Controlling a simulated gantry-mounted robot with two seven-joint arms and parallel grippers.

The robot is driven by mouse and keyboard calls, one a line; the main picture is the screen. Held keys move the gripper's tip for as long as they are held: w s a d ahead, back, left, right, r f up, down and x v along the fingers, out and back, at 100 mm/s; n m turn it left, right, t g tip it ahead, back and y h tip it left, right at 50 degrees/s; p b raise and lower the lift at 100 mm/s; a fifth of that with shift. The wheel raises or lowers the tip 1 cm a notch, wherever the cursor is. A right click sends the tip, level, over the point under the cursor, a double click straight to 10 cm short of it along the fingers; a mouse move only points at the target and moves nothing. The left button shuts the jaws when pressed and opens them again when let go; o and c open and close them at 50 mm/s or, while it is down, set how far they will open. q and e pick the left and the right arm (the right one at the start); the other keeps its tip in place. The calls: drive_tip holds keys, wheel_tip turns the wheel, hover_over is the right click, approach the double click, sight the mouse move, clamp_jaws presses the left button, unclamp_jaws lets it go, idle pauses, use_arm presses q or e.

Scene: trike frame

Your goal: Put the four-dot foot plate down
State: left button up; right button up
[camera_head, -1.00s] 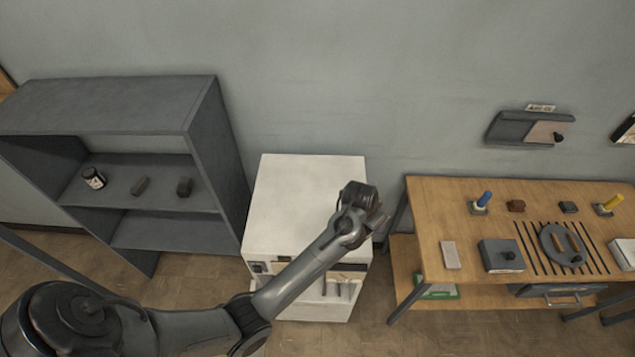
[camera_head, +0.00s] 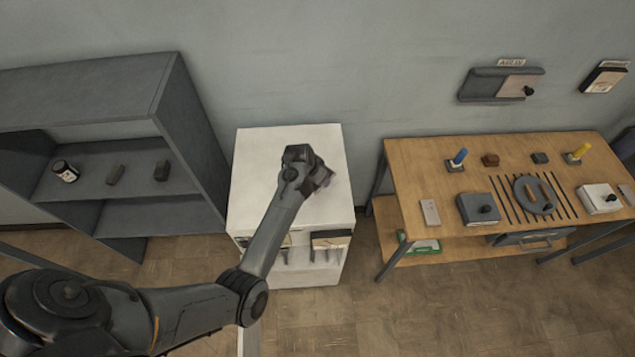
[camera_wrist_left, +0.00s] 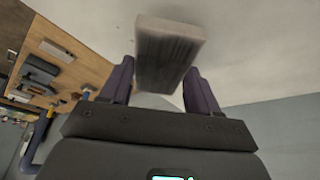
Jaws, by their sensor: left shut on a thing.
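My left gripper (camera_wrist_left: 158,70) is shut on a grey-brown rectangular block, the foot plate (camera_wrist_left: 168,52), which sticks out between the two fingers in the left wrist view. No dots can be made out on its visible faces. In the head view the left gripper (camera_head: 324,179) is over the right part of the white cabinet's top (camera_head: 258,190). My own wrist hides the plate there, and I cannot tell whether it touches the surface. My right gripper is not in view.
A grey shelf (camera_head: 180,115) at left holds a dark jar (camera_head: 65,171) and two small blocks (camera_head: 115,174). A wooden workbench (camera_head: 420,165) at right carries several parts and a round grey piece (camera_head: 534,195). The cabinet top around my gripper looks clear.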

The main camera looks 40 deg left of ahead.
use_arm(q)
drive_tip(key=shift+f, duration=1.9)
drive_tip(key=shift+f, duration=0.15)
drive_tip(key=o, duration=1.3)
drive_tip(key=shift+c, duration=0.2)
